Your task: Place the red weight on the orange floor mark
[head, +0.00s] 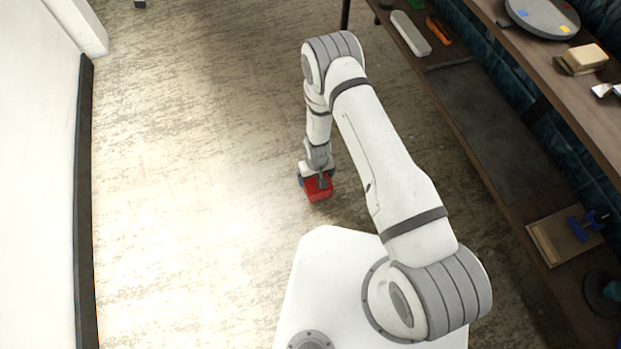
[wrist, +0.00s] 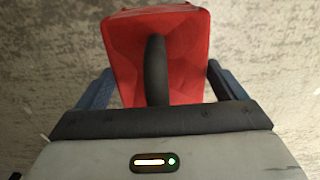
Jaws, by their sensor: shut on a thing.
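The red weight (head: 318,190) is a red block. In the wrist view the red weight (wrist: 185,50) shows its top with a dark handle (wrist: 156,70) standing out of it. My gripper (head: 317,179) is shut on the red weight, with a blue finger on either side of it in the wrist view (wrist: 160,88). The weight is in front of my white base, over the floor; I cannot tell whether it touches the floor. No orange floor mark shows in either view.
A wooden shelf unit (head: 470,100) runs along the right side, with a round grey disc (head: 541,16), a tan block (head: 582,58) and a board with a blue piece (head: 565,235). A white wall (head: 38,180) with dark skirting stands at left. The patterned floor (head: 190,180) between is clear.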

